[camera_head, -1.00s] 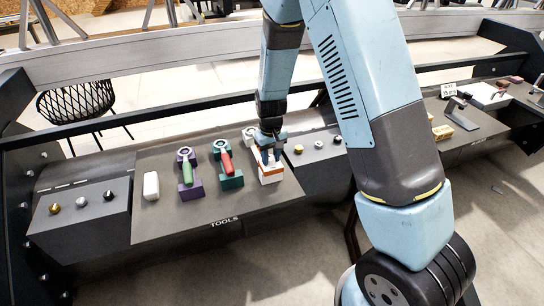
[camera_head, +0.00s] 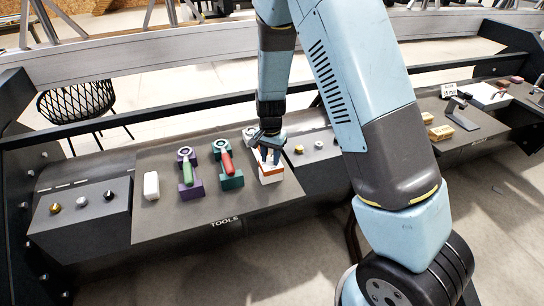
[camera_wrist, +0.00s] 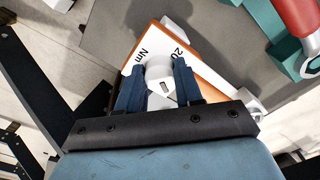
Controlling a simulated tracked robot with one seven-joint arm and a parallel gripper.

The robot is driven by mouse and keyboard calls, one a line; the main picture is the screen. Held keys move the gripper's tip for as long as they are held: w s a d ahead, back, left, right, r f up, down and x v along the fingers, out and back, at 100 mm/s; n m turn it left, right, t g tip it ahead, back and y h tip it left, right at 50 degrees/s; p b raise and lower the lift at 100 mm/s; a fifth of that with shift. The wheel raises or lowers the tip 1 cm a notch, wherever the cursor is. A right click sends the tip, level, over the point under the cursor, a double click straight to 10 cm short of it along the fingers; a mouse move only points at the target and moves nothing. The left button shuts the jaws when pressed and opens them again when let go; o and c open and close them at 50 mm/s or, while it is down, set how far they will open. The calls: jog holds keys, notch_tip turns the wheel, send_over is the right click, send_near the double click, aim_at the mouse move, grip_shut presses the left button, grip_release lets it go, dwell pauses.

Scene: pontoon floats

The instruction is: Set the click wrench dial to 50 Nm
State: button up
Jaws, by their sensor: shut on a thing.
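The click wrench is only partly in view. Its white and orange stand or body (camera_head: 271,173) sits at the right end of the tools panel. In the wrist view a white round dial (camera_wrist: 160,76) lies between my gripper's two dark blue fingers. The white plate around it (camera_wrist: 148,45) carries the marks "Nm" and "20". A small dark mark shows on the dial's white end. My gripper (camera_wrist: 161,88) is shut on the dial; it also shows in the head view (camera_head: 271,156), pointing down. The fingers hide the rest of the scale.
A red-handled tool (camera_head: 227,163) in a teal holder and a green-handled tool (camera_head: 187,170) in a purple holder stand to the left. A white block (camera_head: 151,186) lies farther left. Knobs (camera_head: 318,145) sit on the panel to the right.

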aim_at(271, 158)
jog(key=shift+m, duration=0.6)
jog(key=o, duration=1)
jog(key=shift+o, duration=0.2)
jog(key=shift+r, duration=0.1)
notch_tip(271, 158, up, 14)
jog(key=shift+f, duration=0.25)
